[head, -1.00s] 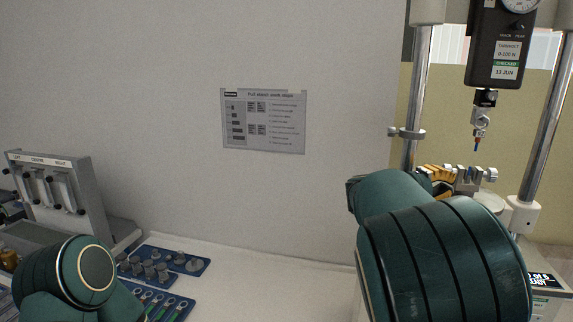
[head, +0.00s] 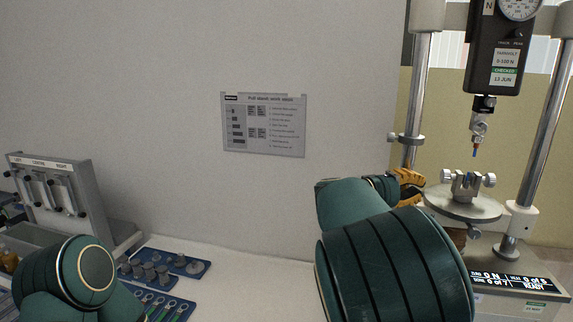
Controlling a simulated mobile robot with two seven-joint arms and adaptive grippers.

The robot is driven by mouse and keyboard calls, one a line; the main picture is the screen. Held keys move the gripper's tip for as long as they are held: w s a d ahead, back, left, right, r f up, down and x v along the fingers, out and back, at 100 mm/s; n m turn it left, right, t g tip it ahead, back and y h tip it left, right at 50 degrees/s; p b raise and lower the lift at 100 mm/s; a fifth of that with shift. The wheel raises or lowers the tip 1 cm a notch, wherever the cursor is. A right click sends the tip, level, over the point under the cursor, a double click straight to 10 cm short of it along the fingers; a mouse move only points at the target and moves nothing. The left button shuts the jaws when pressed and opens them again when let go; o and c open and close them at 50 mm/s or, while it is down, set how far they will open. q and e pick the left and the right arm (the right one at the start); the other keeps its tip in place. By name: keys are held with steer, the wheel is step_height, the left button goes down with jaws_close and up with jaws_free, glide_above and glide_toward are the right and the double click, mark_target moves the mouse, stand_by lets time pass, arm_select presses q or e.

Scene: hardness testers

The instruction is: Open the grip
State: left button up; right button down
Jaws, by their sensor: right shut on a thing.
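The metal grip (head: 466,184), a small clamp with a round knob on each side, stands on a round plate (head: 462,206) of the tester at right. Above it a small hook fitting (head: 478,130) with a red and blue tip hangs from the black force gauge (head: 497,50). My right gripper (head: 418,184), with orange-yellow fingers, is left of the grip, and a gap shows between it and the left knob. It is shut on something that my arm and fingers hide. My left arm shows at lower left; its gripper is out of view.
Two steel columns (head: 415,100) flank the grip. The tester's display (head: 500,282) reads 0 N and READY. Blue trays (head: 172,262) of parts lie on the bench near a rack (head: 55,190) with hanging pieces. A notice (head: 263,125) is on the wall.

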arm_select(q)
steer(key=shift+r, duration=0.1)
arm_select(e)
steer(key=shift+r, duration=0.1)
arm_select(q)
step_height(320, 180, up, 5)
steer(key=p, duration=0.5)
steer(key=shift+w+a+r, duration=0.1)
steer(key=shift+w+r, duration=0.05)
steer(key=shift+f+b, duration=1.05)
steer(key=shift+f, duration=0.1)
arm_select(e)
steer(key=shift+s+d+r, duration=0.2)
steer(key=shift+d+r, duration=0.25)
steer(key=shift+d, duration=0.55)
steer(key=shift+s+d+r, duration=0.15)
steer(key=shift+d+r, duration=0.35)
steer(key=shift+d, duration=0.5)
steer(key=shift+s+d+r, duration=0.2)
steer(key=shift+d+r, duration=0.25)
steer(key=shift+d, duration=0.55)
steer(key=shift+w, duration=0.1)
arm_select(q)
steer(key=shift+f+b, duration=0.3)
steer(key=shift+f, duration=0.05)
arm_select(e)
steer(key=shift+f, duration=0.3)
